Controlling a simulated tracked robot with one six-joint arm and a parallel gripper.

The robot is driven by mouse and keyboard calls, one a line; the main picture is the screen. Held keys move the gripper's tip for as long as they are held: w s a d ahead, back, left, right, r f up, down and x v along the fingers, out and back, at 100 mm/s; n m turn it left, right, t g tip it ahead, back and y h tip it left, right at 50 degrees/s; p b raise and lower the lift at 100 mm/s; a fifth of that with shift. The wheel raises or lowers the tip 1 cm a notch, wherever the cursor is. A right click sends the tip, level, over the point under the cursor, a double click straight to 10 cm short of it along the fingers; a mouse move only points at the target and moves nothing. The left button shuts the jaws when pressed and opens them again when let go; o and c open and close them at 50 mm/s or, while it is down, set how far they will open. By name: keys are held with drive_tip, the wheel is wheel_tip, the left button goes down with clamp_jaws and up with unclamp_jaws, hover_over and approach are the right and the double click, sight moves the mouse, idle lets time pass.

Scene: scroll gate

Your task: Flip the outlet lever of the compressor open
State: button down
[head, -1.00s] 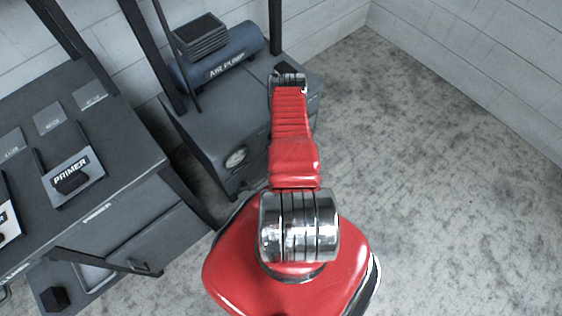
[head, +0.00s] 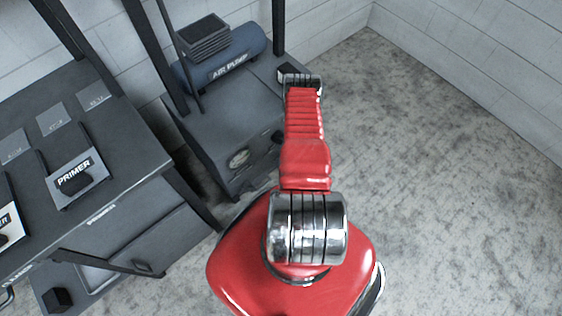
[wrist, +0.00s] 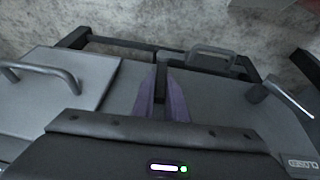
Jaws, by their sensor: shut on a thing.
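In the wrist view my gripper (wrist: 163,108) has its two purple-grey fingers close together around a dark upright bar (wrist: 161,75). The bar stands above a grey top surface; I cannot tell for sure that it is the outlet lever. A thin metal rod (wrist: 290,99) with a dark base is to the right, above a small label (wrist: 300,164) that seems to read CLOSED, upside down. My arm reaches to the cabinet's right side, and my fingers are hidden there.
In the wrist view a lid with a curved handle (wrist: 50,72) is at left and another handle (wrist: 212,52) is behind. In the head view a dark workbench (head: 130,150) with a PRIMER box (head: 75,165) stands at left. The floor (head: 430,170) at right is clear.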

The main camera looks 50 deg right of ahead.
drive_tip(key=shift+w+a, duration=0.15)
drive_tip(key=c, duration=1.8)
unclamp_jaws()
drive_tip(key=shift+o, duration=0.2)
drive_tip(key=shift+s+r, duration=0.15)
drive_tip(key=shift+s, duration=0.05)
drive_tip(key=d+v, duration=0.1)
drive_tip(key=v, duration=0.6)
drive_tip(key=shift+a+r, duration=0.3)
drive_tip(key=shift+a, duration=0.1)
drive_tip(key=shift+s, duration=0.1)
drive_tip(key=shift+c, duration=0.3)
